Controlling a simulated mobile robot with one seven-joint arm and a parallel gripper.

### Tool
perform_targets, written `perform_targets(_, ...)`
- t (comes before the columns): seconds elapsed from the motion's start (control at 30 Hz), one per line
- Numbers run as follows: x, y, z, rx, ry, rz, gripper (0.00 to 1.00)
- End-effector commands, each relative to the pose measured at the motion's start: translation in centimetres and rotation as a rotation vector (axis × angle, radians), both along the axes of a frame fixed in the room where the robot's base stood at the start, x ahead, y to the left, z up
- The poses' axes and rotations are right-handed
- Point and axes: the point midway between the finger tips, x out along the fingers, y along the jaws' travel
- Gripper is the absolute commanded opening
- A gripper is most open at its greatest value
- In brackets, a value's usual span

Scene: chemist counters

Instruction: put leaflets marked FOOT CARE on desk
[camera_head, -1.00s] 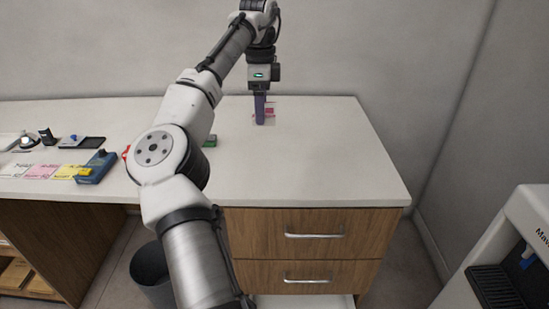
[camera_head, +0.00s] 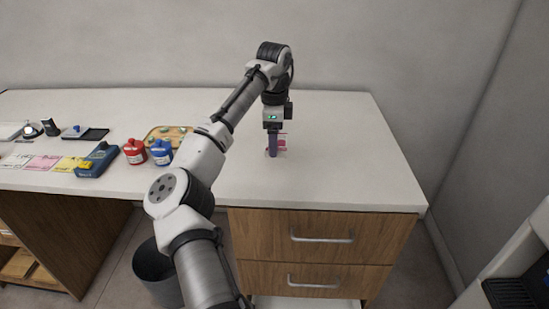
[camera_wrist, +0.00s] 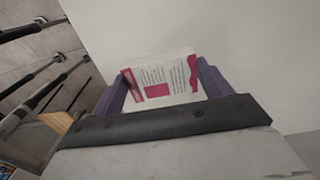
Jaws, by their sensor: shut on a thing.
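The leaflets (camera_head: 283,142) are a small white and pink-magenta stack; their print is too small to read as FOOT CARE. In the wrist view, the leaflets (camera_wrist: 160,82) stand between the two purple fingers. My gripper (camera_head: 273,150) is shut on them, pointing down over the right part of the white desk top (camera_head: 340,165). In the wrist view, my gripper (camera_wrist: 160,88) covers their lower edge. I cannot tell whether the leaflets touch the desk.
Red bottle (camera_head: 135,152), blue bottle (camera_head: 161,153), a wooden tray (camera_head: 165,133) and a blue device (camera_head: 97,160) stand left of my arm. Coloured papers (camera_head: 43,162) lie farther left. The desk around and right of my gripper is clear. A bin (camera_head: 155,270) stands below.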

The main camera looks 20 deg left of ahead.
Motion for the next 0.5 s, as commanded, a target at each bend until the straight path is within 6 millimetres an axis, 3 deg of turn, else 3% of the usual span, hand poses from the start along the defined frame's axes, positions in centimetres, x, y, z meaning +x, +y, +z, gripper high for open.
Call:
perform_targets(0.33,0.0,0.0,-3.2,0.000,0.000,-0.001,0.54)
perform_targets(0.5,0.0,0.0,-5.7,0.000,0.000,0.000,0.54)
